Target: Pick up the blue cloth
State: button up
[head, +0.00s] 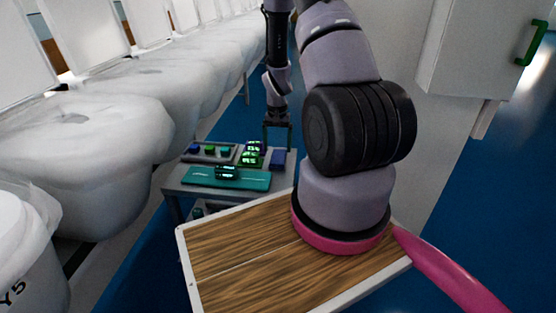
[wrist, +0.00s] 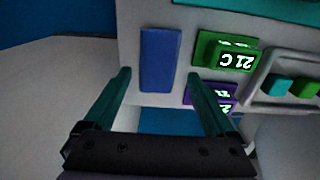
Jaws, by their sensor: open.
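The blue cloth (head: 278,159) is a small flat rectangle at the right end of a small grey table (head: 180,183). In the wrist view the blue cloth (wrist: 160,60) lies ahead of my gripper (wrist: 160,76), lined up between the two teal fingers. My gripper is open and empty. In the head view my gripper (head: 277,146) points down at the cloth's end of the table. The fingertips seem to be above the cloth, but I cannot tell the exact gap.
Green display devices (head: 250,153) stand close beside the cloth; a purple one (wrist: 212,94) shows near my right finger. A teal mat (head: 205,178) and a button tray (head: 208,151) share the table.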

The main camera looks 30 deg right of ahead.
aim_at(278, 156)
notch_tip(278, 156, down, 4)
jog(key=shift+s+d+f, duration=0.1)
jog(key=c, duration=1.2)
jog(key=shift+c, duration=0.2)
notch_tip(278, 156, up, 10)
